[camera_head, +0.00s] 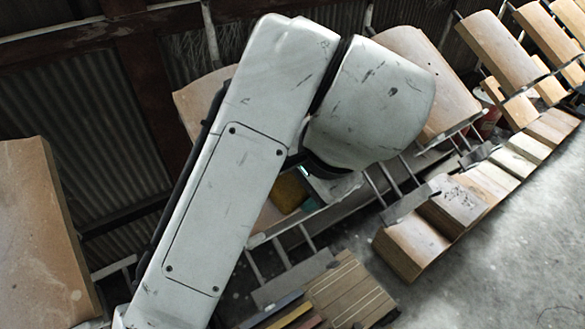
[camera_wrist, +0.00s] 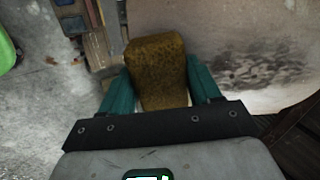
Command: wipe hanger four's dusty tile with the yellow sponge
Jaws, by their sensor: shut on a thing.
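My gripper (camera_wrist: 162,82) has teal fingers shut on the sides of the yellow sponge (camera_wrist: 157,62), which looks brownish yellow in the wrist view. A pale tile (camera_wrist: 225,35) with a dark, smudgy dust patch (camera_wrist: 262,72) lies to the right of the sponge there. The sponge overlaps the tile's left edge in the picture, left of the patch; I cannot tell whether they touch. In the head view the sponge (camera_head: 289,192) shows just below my arm, which hides much of a tile (camera_head: 197,100) behind it. No hanger number is readable.
Several other hanging tiles (camera_head: 425,75) run to the upper right along the rack. Stacked blocks and boards (camera_head: 410,245) stand below them. Another large tile (camera_head: 40,230) is at the far left. The concrete floor (camera_head: 500,270) is clear at the lower right. A green object (camera_wrist: 6,50) shows in the wrist view.

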